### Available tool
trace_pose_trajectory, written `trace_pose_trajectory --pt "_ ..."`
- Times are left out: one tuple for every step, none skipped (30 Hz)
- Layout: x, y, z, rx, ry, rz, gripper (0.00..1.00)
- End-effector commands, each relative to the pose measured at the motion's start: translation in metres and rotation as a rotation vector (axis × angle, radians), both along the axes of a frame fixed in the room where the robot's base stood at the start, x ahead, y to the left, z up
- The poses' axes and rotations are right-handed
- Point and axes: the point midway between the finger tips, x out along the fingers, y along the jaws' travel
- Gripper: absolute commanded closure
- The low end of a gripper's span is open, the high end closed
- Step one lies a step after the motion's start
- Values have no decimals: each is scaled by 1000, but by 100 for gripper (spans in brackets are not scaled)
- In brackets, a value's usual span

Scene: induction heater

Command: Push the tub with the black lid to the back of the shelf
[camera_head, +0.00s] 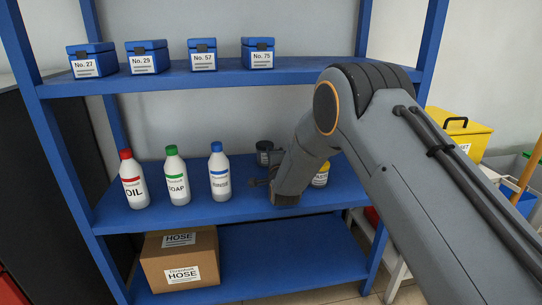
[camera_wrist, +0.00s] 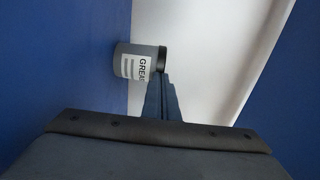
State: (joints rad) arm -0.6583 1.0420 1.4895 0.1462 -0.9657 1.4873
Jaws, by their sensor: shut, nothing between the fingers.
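The tub with the black lid (camera_head: 264,152) stands upright on the middle blue shelf (camera_head: 240,206), toward the back, partly behind my arm. It shows in the wrist view (camera_wrist: 132,65) as a grey tub with a white label reading "GREA…", its black lid to the right. My gripper (camera_head: 254,182) is in front of the tub, low over the shelf. In the wrist view my gripper (camera_wrist: 158,78) is shut and empty, its fingertips pointing at the tub, close to the lid. I cannot tell whether they touch it.
A red-capped oil bottle (camera_head: 134,182), a green-capped soap bottle (camera_head: 176,178) and a blue-capped bottle (camera_head: 220,174) stand to the left. Blue boxes (camera_head: 148,57) line the upper shelf; a hose carton (camera_head: 180,262) sits below.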

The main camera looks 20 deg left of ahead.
Motion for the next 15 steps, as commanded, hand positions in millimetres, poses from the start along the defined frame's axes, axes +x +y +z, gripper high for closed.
trace_pose_trajectory --pt "0 0 0 0 0 0 100" --pt "-1 -1 0 0 0 0 100" --pt "-2 -1 0 -1 1 0 100" --pt "-3 -2 0 -1 1 0 100" --pt "-5 -4 1 -1 1 0 100" --pt "-8 -6 1 -1 0 0 100" --pt "-11 -7 2 -2 1 1 100" --pt "-14 -8 2 -2 2 2 100" --pt "-19 -11 2 -2 1 3 100" --pt "-23 -13 3 -2 2 4 100" --pt "-28 -16 3 -3 3 5 100" --pt "-35 -19 3 -2 1 7 100" --pt "-41 -23 2 -2 2 7 100" --pt "-47 -26 2 -2 3 7 100" --pt "-55 -32 2 -1 2 7 100"
